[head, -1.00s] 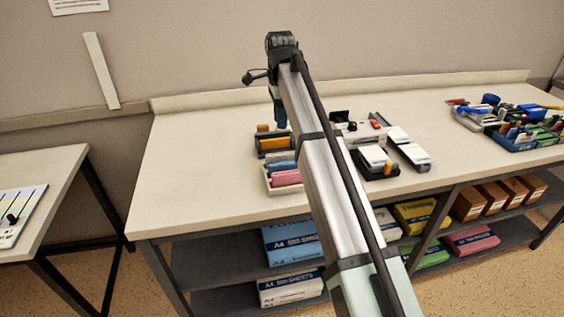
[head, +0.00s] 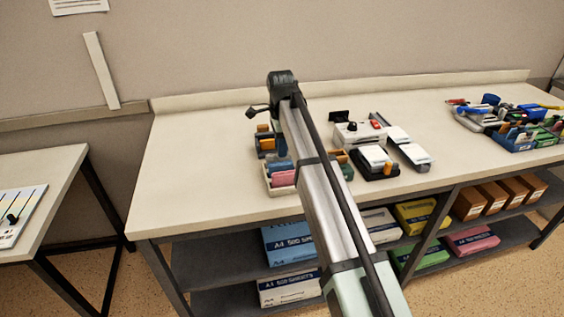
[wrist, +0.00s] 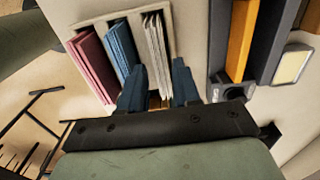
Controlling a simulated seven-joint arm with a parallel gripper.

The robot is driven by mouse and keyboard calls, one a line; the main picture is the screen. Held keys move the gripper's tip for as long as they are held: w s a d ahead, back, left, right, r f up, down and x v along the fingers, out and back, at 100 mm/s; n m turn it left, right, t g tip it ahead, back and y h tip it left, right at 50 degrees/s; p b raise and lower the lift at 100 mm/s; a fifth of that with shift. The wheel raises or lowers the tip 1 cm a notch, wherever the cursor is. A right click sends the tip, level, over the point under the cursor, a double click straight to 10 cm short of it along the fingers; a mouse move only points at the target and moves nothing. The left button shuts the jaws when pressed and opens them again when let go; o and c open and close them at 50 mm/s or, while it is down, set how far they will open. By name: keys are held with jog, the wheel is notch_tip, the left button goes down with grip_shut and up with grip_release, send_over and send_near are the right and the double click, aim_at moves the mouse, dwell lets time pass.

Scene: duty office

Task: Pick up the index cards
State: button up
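A pale divided tray (wrist: 75,42) shows in the wrist view with upright stacks of pink cards (wrist: 93,65), blue cards (wrist: 122,48) and white cards (wrist: 156,50) side by side. Which stack the task means is not marked. My gripper (wrist: 159,75) is open, its two blue fingers on either side of the white stack, the left one near the blue cards. Contact with the white cards cannot be told. In the head view the tray (head: 268,184) shows with blue cards (head: 281,166) and pink cards (head: 283,178); my arm hides part of it and most of my gripper.
A dark holder with orange items (wrist: 240,40) stands right of the tray in the wrist view. On the table (head: 200,150), a white machine (head: 358,135) and desk items stand to the right, with blue trays (head: 515,143) farther right. The table's left part is clear.

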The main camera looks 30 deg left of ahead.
notch_tip(320, 180, down, 4)
jog(key=shift+w+d+r, duration=0.1)
jog(key=shift+r, duration=0.05)
grip_shut()
